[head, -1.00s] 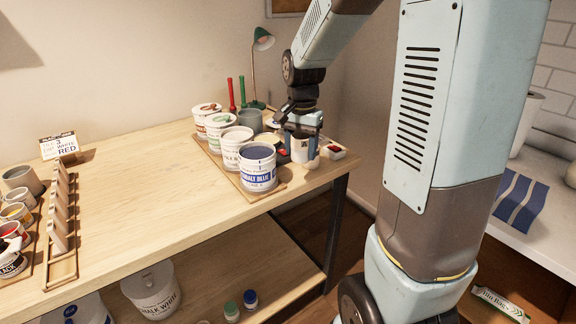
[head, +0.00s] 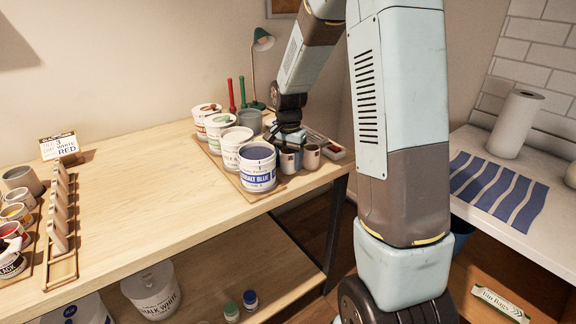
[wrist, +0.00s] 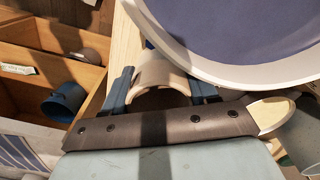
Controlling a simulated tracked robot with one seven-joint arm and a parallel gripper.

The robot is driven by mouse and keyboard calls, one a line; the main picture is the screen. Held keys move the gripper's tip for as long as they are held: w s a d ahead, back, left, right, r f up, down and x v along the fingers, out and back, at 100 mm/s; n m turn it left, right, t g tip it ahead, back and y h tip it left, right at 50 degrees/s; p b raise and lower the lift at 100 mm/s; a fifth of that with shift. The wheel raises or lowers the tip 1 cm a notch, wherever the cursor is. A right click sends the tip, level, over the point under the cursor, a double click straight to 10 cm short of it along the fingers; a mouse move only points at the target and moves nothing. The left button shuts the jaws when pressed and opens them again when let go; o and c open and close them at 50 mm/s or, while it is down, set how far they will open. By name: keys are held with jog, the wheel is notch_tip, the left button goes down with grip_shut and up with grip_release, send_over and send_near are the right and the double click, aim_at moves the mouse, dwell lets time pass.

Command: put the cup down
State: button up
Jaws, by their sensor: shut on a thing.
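My gripper (head: 289,148) is shut on a pale cup (head: 289,160) at the right end of the table, just right of the cobalt blue bucket (head: 259,180). In the wrist view the cup (wrist: 160,70) shows as a curved pale wall between my blue fingers, with the bucket's rim (wrist: 205,62) close on its right. The cup looks upright and low over the tabletop (head: 150,190). I cannot tell whether its base touches. The gripper and fingers hide part of it.
A second small cup (head: 310,157) stands close to the right of the held one. Several paint buckets line the board behind. A small tray (head: 334,152) lies by the right edge. The table's middle is clear.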

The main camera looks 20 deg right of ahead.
jog(key=shift+f, duration=0.85)
jog(key=shift+f, duration=0.15)
jog(key=o, duration=1.1)
notch_tip(320, 180, up, 12)
jog(key=s+r+n+t, duration=0.3)
jog(key=s+r+n, duration=0.1)
jog(key=s+r, duration=0.75)
jog(key=shift+s+r+n+t, duration=0.1)
jog(key=shift+s+n+t, duration=0.5)
jog(key=shift+s, duration=2.2)
jog(key=shift+s+f+n+t, duration=0.2)
jog(key=shift+s+n, duration=0.75)
jog(key=shift+s, duration=1.85)
jog(key=shift+s+r+n+t, duration=0.2)
jog(key=shift+s+n+t, duration=0.45)
jog(key=shift+s, duration=2.15)
